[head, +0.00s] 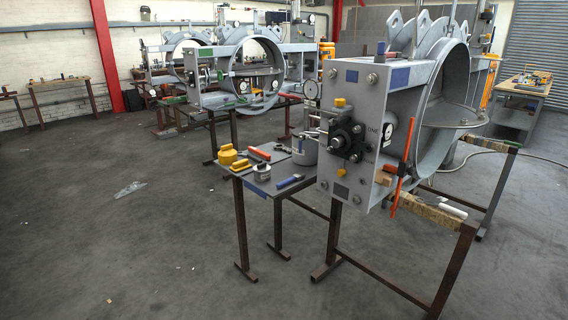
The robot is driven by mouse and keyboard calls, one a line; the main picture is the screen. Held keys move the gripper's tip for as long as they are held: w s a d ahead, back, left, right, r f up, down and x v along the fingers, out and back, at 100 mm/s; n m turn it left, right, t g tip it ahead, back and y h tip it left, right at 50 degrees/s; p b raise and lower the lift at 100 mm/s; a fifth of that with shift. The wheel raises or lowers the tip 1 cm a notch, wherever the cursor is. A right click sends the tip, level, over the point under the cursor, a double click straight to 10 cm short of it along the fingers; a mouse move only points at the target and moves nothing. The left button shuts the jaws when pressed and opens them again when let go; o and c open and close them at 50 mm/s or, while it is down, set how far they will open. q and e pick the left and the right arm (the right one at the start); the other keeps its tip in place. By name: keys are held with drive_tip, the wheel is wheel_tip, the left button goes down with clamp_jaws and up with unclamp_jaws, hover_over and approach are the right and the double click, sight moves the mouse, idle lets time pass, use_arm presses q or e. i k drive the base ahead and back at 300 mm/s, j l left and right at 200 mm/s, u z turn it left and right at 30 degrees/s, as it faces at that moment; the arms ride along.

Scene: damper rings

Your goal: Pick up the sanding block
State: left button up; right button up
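No gripper of mine is in the head view. I cannot tell for certain which thing is the sanding block; the small things are too far off. On a small grey table (272,188) lie a yellow rounded piece (228,154), an orange-handled tool (258,153), a small grey piece (262,173) and a blue-handled tool (290,182). A brown block-like piece (385,178) sits at the edge of the near grey damper ring (440,110), partly hidden by its frame.
The near damper ring rests on a brown steel stand (385,283) with wooden packing (437,211). More damper rings (257,75) stand behind. A workbench (525,85) is at the right back, another table (58,84) at the left.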

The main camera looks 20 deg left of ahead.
sight(240, 166)
drive_tip(key=i+j+z, duration=0.2)
drive_tip(key=j+z, duration=0.15)
drive_tip(key=j, duration=0.2)
drive_tip(key=i+j+z, duration=0.2)
drive_tip(key=j, duration=0.15)
drive_tip(key=i+j+z, duration=0.1)
drive_tip(key=j+z, duration=0.15)
drive_tip(key=j, duration=0.7)
drive_tip(key=i+j, duration=0.1)
drive_tip(key=j, duration=0.55)
drive_tip(key=i+j+z, duration=0.1)
drive_tip(key=j, duration=1.25)
drive_tip(key=i, duration=0.05)
